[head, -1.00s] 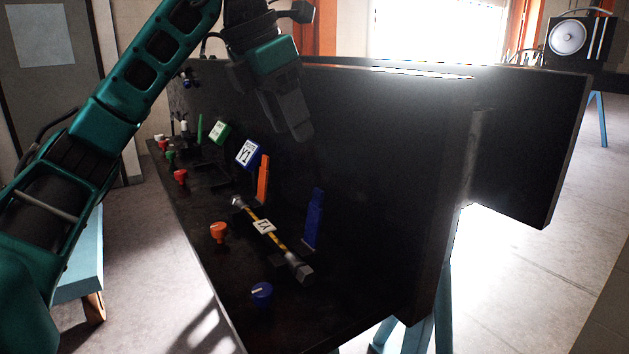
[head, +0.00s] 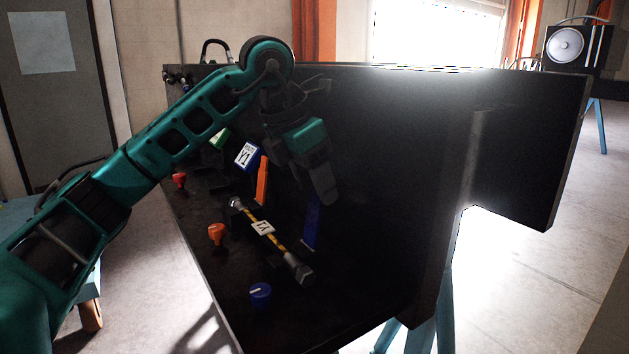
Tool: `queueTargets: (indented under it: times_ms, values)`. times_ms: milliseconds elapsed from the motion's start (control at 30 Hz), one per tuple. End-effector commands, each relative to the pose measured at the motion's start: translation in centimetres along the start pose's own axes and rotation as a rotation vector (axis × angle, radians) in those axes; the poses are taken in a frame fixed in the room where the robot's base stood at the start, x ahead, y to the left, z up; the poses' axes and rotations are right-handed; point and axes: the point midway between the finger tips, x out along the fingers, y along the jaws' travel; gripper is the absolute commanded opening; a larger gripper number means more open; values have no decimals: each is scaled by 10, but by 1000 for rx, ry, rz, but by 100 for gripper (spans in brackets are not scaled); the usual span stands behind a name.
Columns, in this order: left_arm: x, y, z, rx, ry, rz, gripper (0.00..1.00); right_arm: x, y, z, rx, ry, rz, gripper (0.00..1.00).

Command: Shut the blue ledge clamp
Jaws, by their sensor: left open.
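The blue ledge clamp shows as an upright blue lever (head: 312,228) near the right end of the dark ledge, against the dark panel. Its foot is by the near end of a yellow-and-black hose (head: 278,243) with metal end fittings and a white tag. My left gripper (head: 329,194) is open and points down at the upper end of the blue lever, overlapping it in the picture. I cannot tell whether they touch. Nothing shows between its fingers. My right gripper is out of view.
An orange knob (head: 217,233), a blue knob (head: 260,294) and a red knob (head: 180,180) line the ledge's front. The dark panel (head: 400,170) rises close behind.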

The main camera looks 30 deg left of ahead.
Motion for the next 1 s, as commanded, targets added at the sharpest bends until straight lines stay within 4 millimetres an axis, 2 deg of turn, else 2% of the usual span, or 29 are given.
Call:
queueTargets:
  times_ms: [67,533,1000]
  values:
    - [0,0,0,0,0,0,45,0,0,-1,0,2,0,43]
    - [0,0,0,0,0,0,0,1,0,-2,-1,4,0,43]
    - [0,0,0,0,-5,0,0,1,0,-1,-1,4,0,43]
